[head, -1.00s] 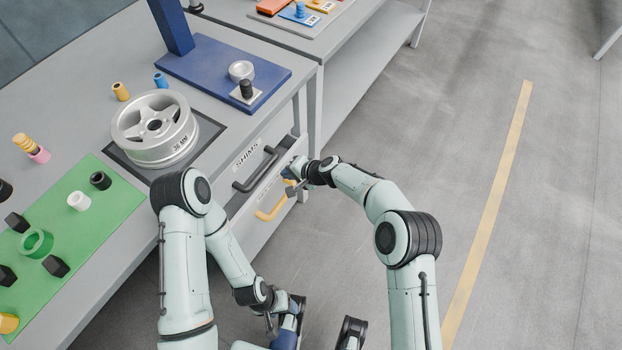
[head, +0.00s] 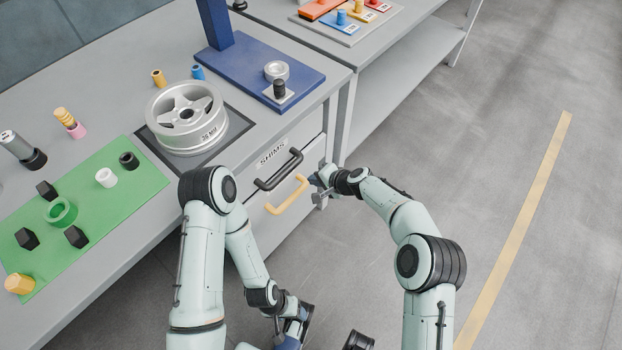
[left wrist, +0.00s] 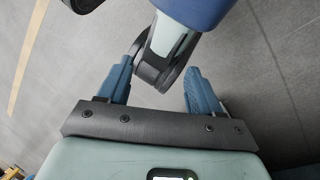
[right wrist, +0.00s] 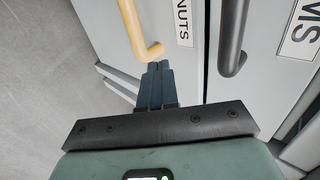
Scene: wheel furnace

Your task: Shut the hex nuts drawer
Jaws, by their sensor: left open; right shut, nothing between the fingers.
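The hex nuts drawer (head: 262,215) is the lower drawer, with a yellow handle (head: 287,196); its label, of which "NUTS" shows, is in the right wrist view (right wrist: 183,22). Its front looks about level with the SHIMS drawer front above; a small gap is hard to judge. My right gripper (head: 316,188) is shut and empty, at the right end of the yellow handle. In the right wrist view its fingertips (right wrist: 158,68) are close by the handle's end, and touching cannot be told. My left gripper (left wrist: 158,72) is open and low, away from the drawers.
The SHIMS drawer has a black handle (head: 278,171) just above the yellow one. The bench top carries a wheel (head: 186,117), a blue press base (head: 262,75) and a green mat (head: 125,190) with several parts. Open floor (head: 500,150) lies to the right.

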